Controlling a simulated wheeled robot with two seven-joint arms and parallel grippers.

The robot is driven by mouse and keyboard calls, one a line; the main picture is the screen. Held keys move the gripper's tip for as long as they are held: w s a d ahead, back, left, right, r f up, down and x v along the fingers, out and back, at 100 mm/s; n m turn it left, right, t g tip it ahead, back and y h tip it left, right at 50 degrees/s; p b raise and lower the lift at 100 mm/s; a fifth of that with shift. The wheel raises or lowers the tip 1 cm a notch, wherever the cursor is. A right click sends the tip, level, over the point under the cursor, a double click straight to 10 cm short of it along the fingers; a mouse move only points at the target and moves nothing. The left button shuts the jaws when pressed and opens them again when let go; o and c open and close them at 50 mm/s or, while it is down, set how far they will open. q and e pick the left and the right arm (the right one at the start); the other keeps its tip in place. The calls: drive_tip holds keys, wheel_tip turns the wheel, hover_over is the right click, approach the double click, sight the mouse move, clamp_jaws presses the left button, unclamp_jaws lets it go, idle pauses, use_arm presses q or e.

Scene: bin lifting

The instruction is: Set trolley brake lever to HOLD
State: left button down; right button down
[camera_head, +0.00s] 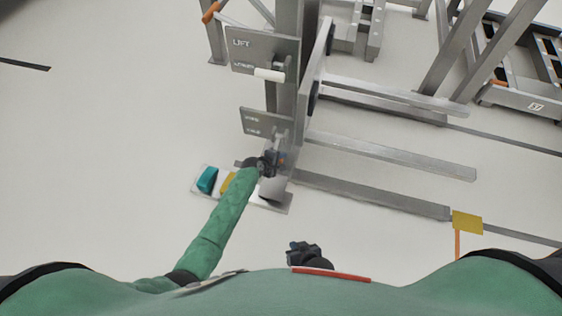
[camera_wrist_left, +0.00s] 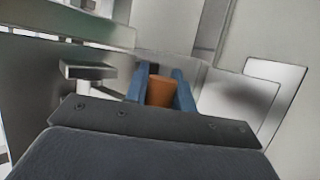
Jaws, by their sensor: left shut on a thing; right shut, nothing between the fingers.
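My left gripper (camera_head: 274,160) is at the base of the trolley's upright post, just below a small grey label plate (camera_head: 262,122) whose wording is too small to read surely. In the left wrist view its blue fingers (camera_wrist_left: 161,84) are closed around an orange-brown grip (camera_wrist_left: 160,93), which I take to be the brake lever's handle. The lever's setting cannot be made out. My right gripper (camera_head: 302,250) is shut and empty, low in the head view near my body.
A larger plate marked LIFT (camera_head: 262,46) with a white handle (camera_head: 270,75) is higher on the post (camera_head: 287,90). Teal (camera_head: 207,179) and yellow (camera_head: 228,183) blocks lie beside my left forearm. Grey fork rails (camera_head: 375,195) extend right.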

use_arm(q)
drive_tip(key=shift+w+d+f+b, duration=0.1)
drive_tip(key=shift+w+f+b, duration=0.15)
drive_tip(key=shift+f+b, duration=0.4)
use_arm(e)
drive_tip(key=shift+f, duration=0.9)
use_arm(q)
drive_tip(key=shift+w, duration=0.1)
drive_tip(key=c, duration=1.2)
unclamp_jaws()
drive_tip(key=shift+d, duration=0.1)
drive_tip(key=shift+o, duration=0.2)
use_arm(e)
drive_tip(key=shift+f, duration=0.1)
use_arm(q)
drive_tip(key=p+v, duration=0.1)
drive_tip(key=v, duration=0.6)
drive_tip(key=shift+s+a+r, duration=0.2)
drive_tip(key=shift+s+a, duration=0.05)
drive_tip(key=shift+a, duration=0.05)
use_arm(e)
drive_tip(key=shift+r, duration=0.8)
use_arm(q)
drive_tip(key=shift+s, duration=0.1)
use_arm(e)
drive_tip(key=shift+d+f, duration=0.1)
